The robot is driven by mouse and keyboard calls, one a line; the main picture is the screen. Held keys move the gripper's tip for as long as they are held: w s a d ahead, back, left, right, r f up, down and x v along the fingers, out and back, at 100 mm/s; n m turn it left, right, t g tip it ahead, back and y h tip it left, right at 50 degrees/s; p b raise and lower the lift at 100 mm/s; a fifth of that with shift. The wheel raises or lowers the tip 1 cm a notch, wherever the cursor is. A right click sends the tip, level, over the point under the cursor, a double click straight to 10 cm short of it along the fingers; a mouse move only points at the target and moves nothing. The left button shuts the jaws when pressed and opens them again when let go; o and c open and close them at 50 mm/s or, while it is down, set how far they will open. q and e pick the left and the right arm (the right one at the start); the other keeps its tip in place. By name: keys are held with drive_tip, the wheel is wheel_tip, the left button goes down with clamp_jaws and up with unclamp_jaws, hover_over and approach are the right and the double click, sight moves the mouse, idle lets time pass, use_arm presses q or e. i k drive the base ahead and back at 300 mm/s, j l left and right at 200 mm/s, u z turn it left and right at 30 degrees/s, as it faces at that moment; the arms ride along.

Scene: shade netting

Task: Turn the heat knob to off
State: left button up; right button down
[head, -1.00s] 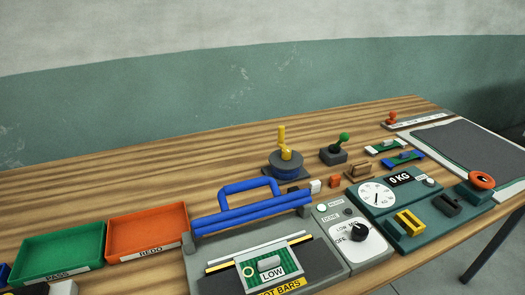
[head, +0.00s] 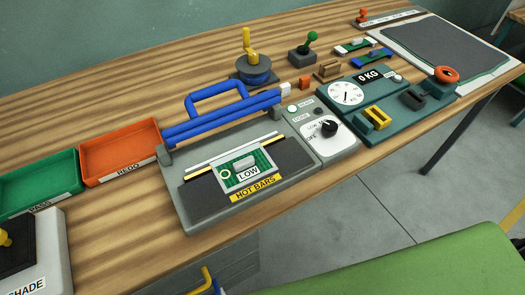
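The heat knob (head: 329,128) is a black round knob with a white mark, on a white dial plate (head: 325,137) labelled OFF and LOW, with another label partly hidden by the knob. The white mark is too small for me to tell its setting for certain. The plate is on the right side of the grey heat-sealing machine (head: 185,203), which has a blue lever bar (head: 221,117) and a yellow HOT BARS label. A green card marked LOW (head: 245,172) lies on its dark bars. Neither of my grippers is in view.
Left are an orange REDO tray (head: 119,148) and a green PASS tray (head: 38,182). Right is a teal scale unit (head: 383,110) reading 0 KG, with a yellow block (head: 377,118). A green seat-like surface (head: 420,268) is below the table's front edge.

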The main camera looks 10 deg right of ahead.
sight(329, 128)
drive_tip(key=k+z, duration=0.15)
drive_tip(key=z, duration=0.25)
drive_tip(key=k+l+z, duration=0.1)
drive_tip(key=z, duration=0.3)
drive_tip(key=k+l+z, duration=0.1)
drive_tip(key=z, duration=0.3)
